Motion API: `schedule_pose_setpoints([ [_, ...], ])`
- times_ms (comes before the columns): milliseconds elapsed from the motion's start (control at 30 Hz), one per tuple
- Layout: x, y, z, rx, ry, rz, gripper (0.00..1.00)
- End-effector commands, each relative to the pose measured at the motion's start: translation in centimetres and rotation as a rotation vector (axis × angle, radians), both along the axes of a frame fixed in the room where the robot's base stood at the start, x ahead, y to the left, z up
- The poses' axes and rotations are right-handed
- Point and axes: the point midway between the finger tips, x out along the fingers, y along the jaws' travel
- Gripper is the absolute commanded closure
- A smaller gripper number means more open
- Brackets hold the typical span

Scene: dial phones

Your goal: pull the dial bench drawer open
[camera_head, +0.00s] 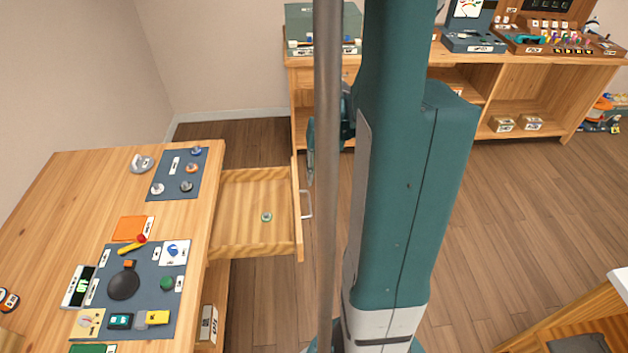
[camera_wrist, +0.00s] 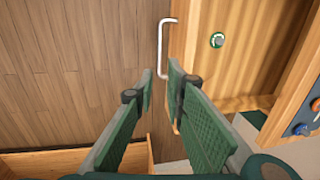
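The wooden drawer (camera_head: 252,240) stands pulled well out from the right side of the left bench (camera_head: 70,180). A small green-rimmed round piece (camera_head: 266,216) lies inside it; it also shows in the wrist view (camera_wrist: 217,40). The metal bar handle (camera_head: 307,204) is on the drawer's outer front and shows in the wrist view (camera_wrist: 163,48). My gripper (camera_wrist: 160,85) is open, with a gap between its green fingers. The handle shows just beyond the fingertips, its near end lined up with the gap. No grip shows. In the head view my gripper is partly hidden behind a grey pole.
The left bench top carries a grey mat with knobs (camera_head: 178,174) and a dark panel with a round dial (camera_head: 123,286). A long wooden bench (camera_head: 550,70) with an open shelf stands at the back. Wood floor (camera_head: 515,200) is clear on the right.

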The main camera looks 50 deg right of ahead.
Motion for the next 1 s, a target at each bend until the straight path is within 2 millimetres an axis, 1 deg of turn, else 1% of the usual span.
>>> schedule_pose_setpoints([
  [100,-0.1,-0.1,0.8,0.0,0.0,0.0,0.87],
  [300,-0.2,-0.2,1.5,0.0,0.0,0.0,0.87],
  [1000,-0.2,-0.2,1.6,0.0,0.0,0.0,0.87],
])
